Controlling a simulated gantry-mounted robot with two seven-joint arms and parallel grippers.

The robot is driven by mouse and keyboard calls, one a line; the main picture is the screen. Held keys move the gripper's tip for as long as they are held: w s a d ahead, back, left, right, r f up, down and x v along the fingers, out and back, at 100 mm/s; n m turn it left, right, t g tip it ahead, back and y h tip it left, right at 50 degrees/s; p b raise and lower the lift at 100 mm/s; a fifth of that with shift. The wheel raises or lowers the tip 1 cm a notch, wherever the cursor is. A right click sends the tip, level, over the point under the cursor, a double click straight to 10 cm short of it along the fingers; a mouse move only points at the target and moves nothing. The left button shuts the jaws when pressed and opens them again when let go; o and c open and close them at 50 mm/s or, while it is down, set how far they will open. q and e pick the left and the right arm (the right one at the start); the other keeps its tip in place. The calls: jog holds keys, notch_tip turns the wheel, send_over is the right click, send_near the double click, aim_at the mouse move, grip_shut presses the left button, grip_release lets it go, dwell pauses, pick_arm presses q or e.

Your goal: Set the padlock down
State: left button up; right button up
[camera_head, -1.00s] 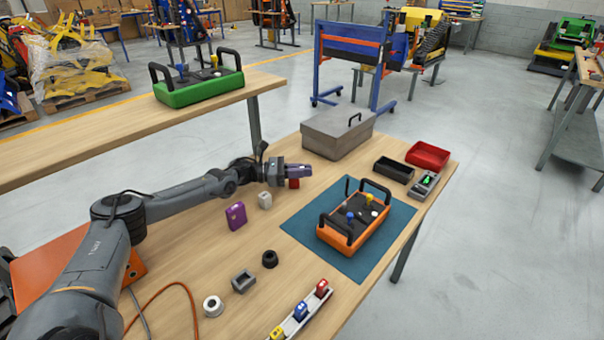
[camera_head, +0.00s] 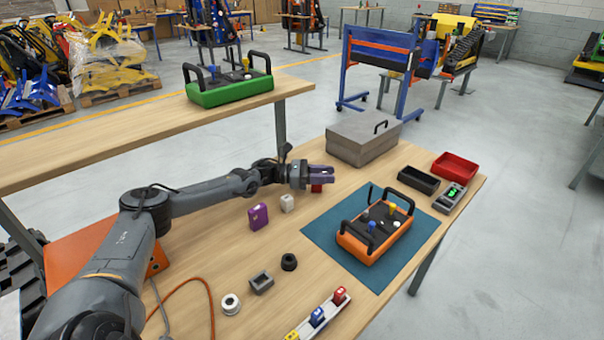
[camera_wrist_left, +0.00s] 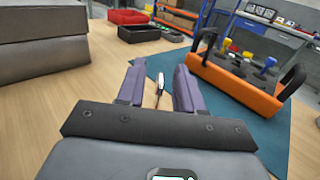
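A small red block (camera_head: 316,188), which looks like the padlock body, is at table height just under my left gripper (camera_head: 325,174). The gripper's purple fingers hide its top. In the left wrist view the two fingers (camera_wrist_left: 158,88) are spread apart. A thin metallic piece (camera_wrist_left: 159,86), perhaps the padlock's shackle, stands between them with a gap on each side. The red body is hardly visible there. I cannot tell for certain whether it rests on the table. My right gripper is not in view.
A purple block (camera_head: 258,216) and a whitish block (camera_head: 287,203) stand left of the gripper. A grey lidded box (camera_head: 362,143) is behind it. An orange carrier (camera_head: 352,245) sits on a teal mat (camera_head: 322,228) to the right. Black (camera_head: 418,180) and red (camera_head: 455,167) bins lie beyond.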

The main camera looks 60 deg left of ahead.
pick_arm(q)
jog(key=p+v, duration=0.3)
jog(key=v, duration=0.7)
jog(key=shift+s+p, duration=0.15)
jog(key=shift+p, duration=0.15)
jog(key=shift+s+a, duration=0.4)
jog(key=shift+s, duration=0.2)
